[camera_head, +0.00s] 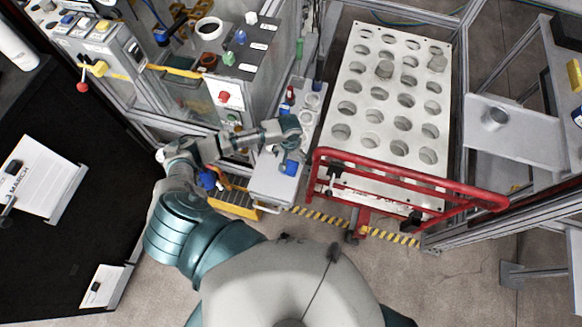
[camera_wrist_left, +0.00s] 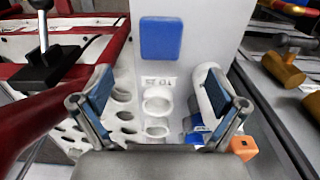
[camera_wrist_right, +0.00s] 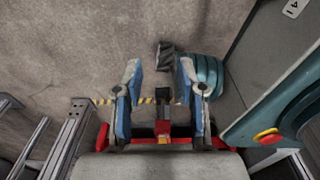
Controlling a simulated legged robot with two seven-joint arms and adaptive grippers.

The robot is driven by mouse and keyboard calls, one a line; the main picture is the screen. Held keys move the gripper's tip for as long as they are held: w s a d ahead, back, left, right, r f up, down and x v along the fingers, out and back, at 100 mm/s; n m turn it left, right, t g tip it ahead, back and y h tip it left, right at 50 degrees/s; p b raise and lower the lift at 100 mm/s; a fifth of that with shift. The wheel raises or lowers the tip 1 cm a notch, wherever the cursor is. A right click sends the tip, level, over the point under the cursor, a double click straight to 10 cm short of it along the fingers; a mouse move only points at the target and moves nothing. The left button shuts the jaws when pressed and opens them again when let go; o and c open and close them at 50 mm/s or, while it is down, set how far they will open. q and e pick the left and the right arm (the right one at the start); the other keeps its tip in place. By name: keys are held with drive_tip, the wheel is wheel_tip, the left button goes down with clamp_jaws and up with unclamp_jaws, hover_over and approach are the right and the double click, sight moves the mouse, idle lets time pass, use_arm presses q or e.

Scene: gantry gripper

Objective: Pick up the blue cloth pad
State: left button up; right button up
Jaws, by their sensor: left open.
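The blue cloth pad (camera_wrist_left: 160,38) is a small blue square on a light grey surface, straight ahead and above centre in the left wrist view. In the head view the blue pad (camera_head: 289,168) lies on the grey top beside the red-railed cart. My left gripper (camera_wrist_left: 162,88) is open, with nothing between its fingers, and the pad is beyond its fingertips. In the head view my left gripper (camera_head: 290,132) is just above the pad in the picture, and its fingers are hard to make out. My right gripper (camera_wrist_right: 159,80) has its fingers apart and empty, over the floor.
A red rail (camera_head: 400,180) and a white holed rack (camera_head: 358,88) stand right of the pad. White cups (camera_wrist_left: 157,103) and an orange block (camera_wrist_left: 244,147) show near the left fingers. A control panel (camera_head: 232,85) stands at the back left. Floor (camera_head: 400,270) is clear in front.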

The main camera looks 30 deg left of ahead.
sight(290, 167)
use_arm(q)
drive_tip(key=f, duration=0.3)
drive_tip(key=f+b, duration=0.1)
drive_tip(key=f, duration=0.5)
drive_tip(key=shift+w+a, duration=0.1)
drive_tip(key=shift+w, duration=0.15)
drive_tip(key=c, duration=1.1)
use_arm(e)
drive_tip(key=w, duration=0.3)
drive_tip(key=w+a, duration=0.1)
drive_tip(key=shift+w+r, duration=0.2)
drive_tip(key=shift+w, duration=0.2)
